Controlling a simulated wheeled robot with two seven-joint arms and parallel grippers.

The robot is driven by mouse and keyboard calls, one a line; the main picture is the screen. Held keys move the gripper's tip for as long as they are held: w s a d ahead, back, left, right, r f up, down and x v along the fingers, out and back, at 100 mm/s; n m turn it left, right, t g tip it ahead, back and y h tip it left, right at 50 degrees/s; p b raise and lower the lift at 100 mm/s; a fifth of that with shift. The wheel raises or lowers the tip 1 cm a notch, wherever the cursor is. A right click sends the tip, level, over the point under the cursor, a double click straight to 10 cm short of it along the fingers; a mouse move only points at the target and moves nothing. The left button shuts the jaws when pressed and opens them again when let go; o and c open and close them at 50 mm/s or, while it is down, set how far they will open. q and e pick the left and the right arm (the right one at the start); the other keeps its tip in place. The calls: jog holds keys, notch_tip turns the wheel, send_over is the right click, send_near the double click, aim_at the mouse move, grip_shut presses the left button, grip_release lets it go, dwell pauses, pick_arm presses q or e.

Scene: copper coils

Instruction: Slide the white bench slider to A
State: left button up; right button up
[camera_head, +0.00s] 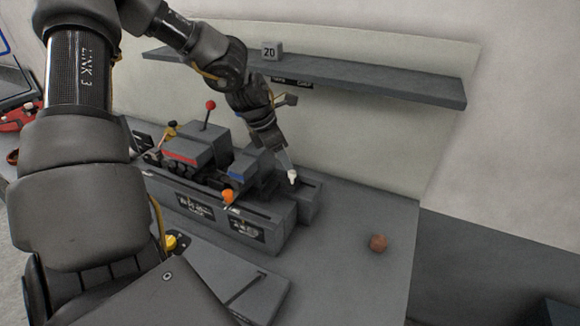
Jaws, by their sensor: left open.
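The white bench slider (292,176) is a small white knob at the right end of the dark bench machine, on a low grey block with a dark slot. My left gripper (286,163) reaches down from above to the knob, with its fingertips right by it. It is open; I cannot tell whether a finger touches the knob. Part of the slot near the knob is hidden by the gripper. The mark A cannot be read from here. My right gripper is not in view.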

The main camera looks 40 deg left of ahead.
aim_at(291, 172)
pick_arm(q)
jog(key=shift+p+x, duration=0.5)
jog(key=shift+x, duration=2.35)
grip_shut()
